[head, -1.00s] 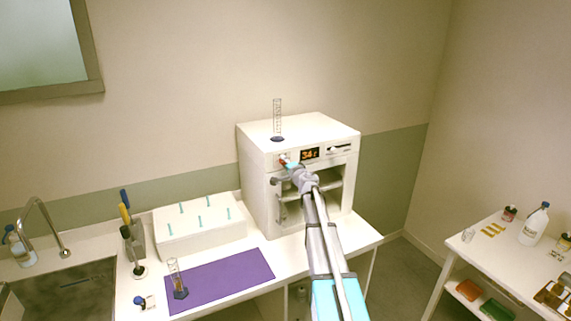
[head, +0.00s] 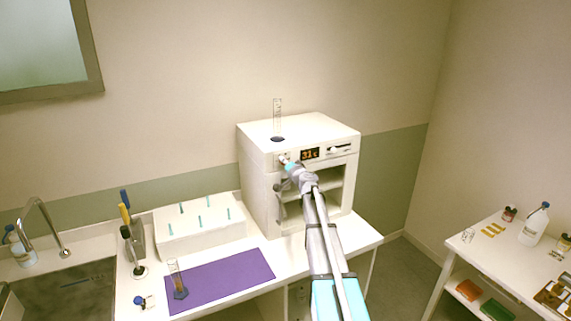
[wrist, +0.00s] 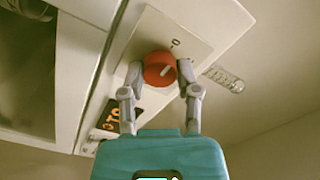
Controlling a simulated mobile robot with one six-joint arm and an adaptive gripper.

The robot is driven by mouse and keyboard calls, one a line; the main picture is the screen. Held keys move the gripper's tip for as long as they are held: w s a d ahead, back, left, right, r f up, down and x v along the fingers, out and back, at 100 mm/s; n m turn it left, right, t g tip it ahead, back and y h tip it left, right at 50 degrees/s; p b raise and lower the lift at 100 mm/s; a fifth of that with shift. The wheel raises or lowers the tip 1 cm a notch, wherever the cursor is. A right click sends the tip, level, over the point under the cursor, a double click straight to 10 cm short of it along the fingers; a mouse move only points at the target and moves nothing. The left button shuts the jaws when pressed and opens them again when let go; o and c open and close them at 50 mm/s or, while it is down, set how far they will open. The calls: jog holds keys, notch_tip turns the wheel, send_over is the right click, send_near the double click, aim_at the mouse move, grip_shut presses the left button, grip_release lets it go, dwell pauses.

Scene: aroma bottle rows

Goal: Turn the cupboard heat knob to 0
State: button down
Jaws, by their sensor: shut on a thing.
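The white cupboard (head: 257,180) stands on the counter, with its lit orange display (head: 310,154) reading about 31 in the head view. The red heat knob (wrist: 159,69) shows in the wrist view, on the cupboard's white front panel. In the head view my gripper (head: 286,161) is at the upper left of the cupboard front and largely hides the knob.
A glass cylinder (head: 278,115) stands on the cupboard top. A white box with teal pegs (head: 200,236) and a purple mat (head: 235,270) are to the left. A side table (head: 475,250) with bottles stands at the right.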

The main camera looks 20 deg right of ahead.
jog(key=shift+c, duration=1.7)
grip_release()
jog(key=s, duration=1.2)
jog(key=shift+d, duration=0.2)
